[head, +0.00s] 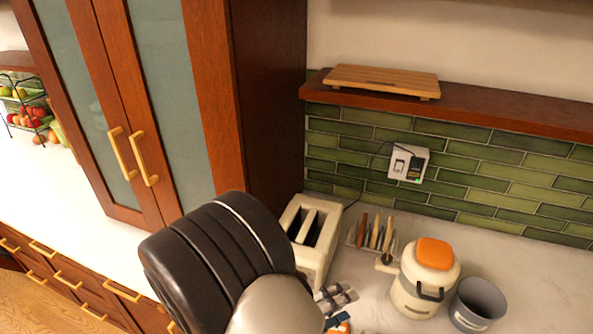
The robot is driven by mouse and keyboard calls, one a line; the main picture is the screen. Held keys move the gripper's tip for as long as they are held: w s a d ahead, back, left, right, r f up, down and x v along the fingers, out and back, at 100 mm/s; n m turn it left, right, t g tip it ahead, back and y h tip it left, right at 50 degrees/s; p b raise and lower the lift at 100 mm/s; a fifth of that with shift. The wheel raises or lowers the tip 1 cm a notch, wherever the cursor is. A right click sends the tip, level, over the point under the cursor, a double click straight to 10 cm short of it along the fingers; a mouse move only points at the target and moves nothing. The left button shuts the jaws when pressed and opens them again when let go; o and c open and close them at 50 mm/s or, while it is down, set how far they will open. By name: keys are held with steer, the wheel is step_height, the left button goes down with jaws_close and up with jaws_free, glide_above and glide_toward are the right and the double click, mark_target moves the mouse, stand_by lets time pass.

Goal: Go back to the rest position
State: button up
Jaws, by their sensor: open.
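A large black and silver part of my arm fills the lower middle of the head view and covers part of the counter. My gripper itself does not show in this view, so I cannot see its fingers or anything between them.
A cream toaster (308,233) stands right of my arm, close to it. Beyond are a rack with upright slices (372,236), a cream pot with orange lid (424,285) and a grey bin (479,303). A tall wooden cabinet (268,100) rises behind. A shelf (500,113) holds a wooden board (382,79).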

steer(key=s+d+r+m+g+y+b, duration=0.25)
steer(key=s+d+m+g, duration=0.2)
steer(key=m, duration=0.55)
steer(key=s+d+r+m+g+y+b, duration=0.1)
steer(key=s+d+m+g+y, duration=0.3)
steer(key=m, duration=0.7)
steer(key=s+a+r+m+t+y+b, duration=0.1)
steer(key=s+r+m+t+y+b, duration=0.1)
steer(key=m, duration=0.8)
steer(key=s+a+r+m+t+y+b, duration=0.2)
steer(key=s+m+t+y, duration=0.1)
steer(key=m, duration=0.8)
steer(key=shift+s+t+y, duration=0.35)
steer(key=shift+s+y, duration=0.25)
steer(key=shift+y, duration=0.55)
steer(key=shift+r, duration=0.1)
steer(key=shift+c, duration=0.4)
